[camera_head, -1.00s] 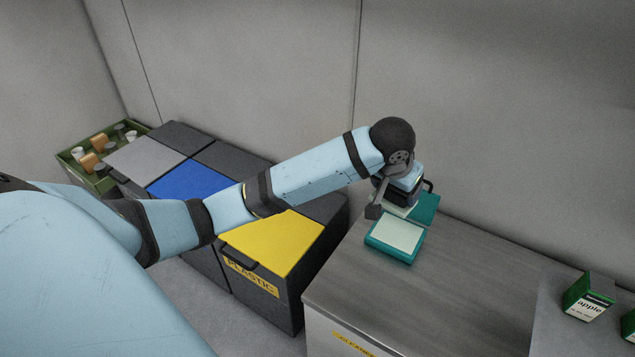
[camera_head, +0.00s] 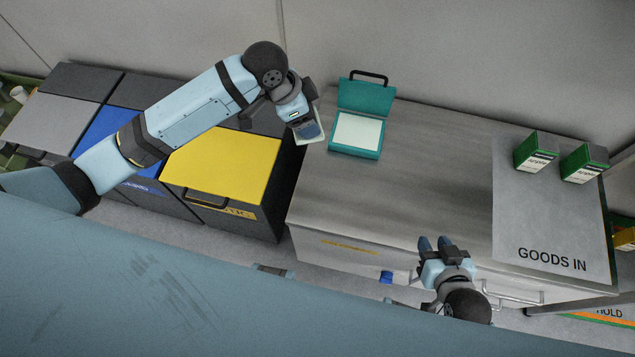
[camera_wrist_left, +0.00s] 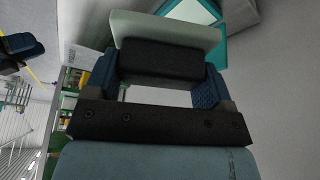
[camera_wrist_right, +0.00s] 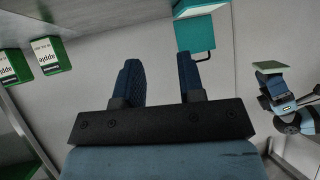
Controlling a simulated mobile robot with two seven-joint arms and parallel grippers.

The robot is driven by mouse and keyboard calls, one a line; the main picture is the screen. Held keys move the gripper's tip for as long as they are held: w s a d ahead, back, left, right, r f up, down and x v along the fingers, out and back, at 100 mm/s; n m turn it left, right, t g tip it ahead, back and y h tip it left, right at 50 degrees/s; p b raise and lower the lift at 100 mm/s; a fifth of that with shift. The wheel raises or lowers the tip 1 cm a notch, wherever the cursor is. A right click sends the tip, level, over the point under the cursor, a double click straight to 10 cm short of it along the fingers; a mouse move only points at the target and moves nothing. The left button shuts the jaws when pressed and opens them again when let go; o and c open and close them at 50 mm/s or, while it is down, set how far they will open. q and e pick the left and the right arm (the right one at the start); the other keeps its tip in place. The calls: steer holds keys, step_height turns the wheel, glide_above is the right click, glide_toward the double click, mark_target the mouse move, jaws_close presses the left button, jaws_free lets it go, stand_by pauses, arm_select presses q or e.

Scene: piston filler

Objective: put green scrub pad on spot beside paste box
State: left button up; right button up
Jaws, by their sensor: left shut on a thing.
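The scrub pad (camera_head: 320,122) is a pale green slab; in the left wrist view the pad (camera_wrist_left: 165,27) has a black grip block. My left gripper (camera_head: 305,127) is shut on this block, its blue fingers at either end. It holds the pad just left of the paste box. The teal paste box (camera_head: 355,154) stands open at the back left of the counter, with a pale surface inside and its handled lid tilted back. My right gripper (camera_head: 436,243) is open and empty over the counter's front edge. I cannot make out a marked spot beside the box.
Two green apple cartons (camera_head: 536,152) stand on the grey GOODS IN mat (camera_head: 520,215) at the right. Bins with grey, blue and yellow (camera_head: 222,168) lids stand left of the counter. The middle of the counter (camera_head: 420,190) is clear.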

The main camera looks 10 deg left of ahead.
arm_select(q)
steer(key=s+d+f+m+g+p, duration=0.2)
steer(key=s+d+m, duration=0.3)
steer(key=shift+m+h, duration=0.3)
steer(key=f, duration=0.4)
steer(key=f+b, duration=0.1)
steer(key=f, duration=0.4)
steer(key=f+b, duration=0.1)
steer(key=f, duration=0.4)
steer(key=shift+s+a+f, duration=0.1)
steer(key=shift+a+f, duration=0.1)
steer(key=shift+a, duration=0.05)
step_height(320, 180, down, 5)
steer(key=shift+f+b, duration=0.1)
steer(key=shift+b, duration=0.35)
arm_select(e)
steer(key=shift+s+d+f, duration=0.15)
steer(key=shift+s+f, duration=0.1)
steer(key=shift+f, duration=0.05)
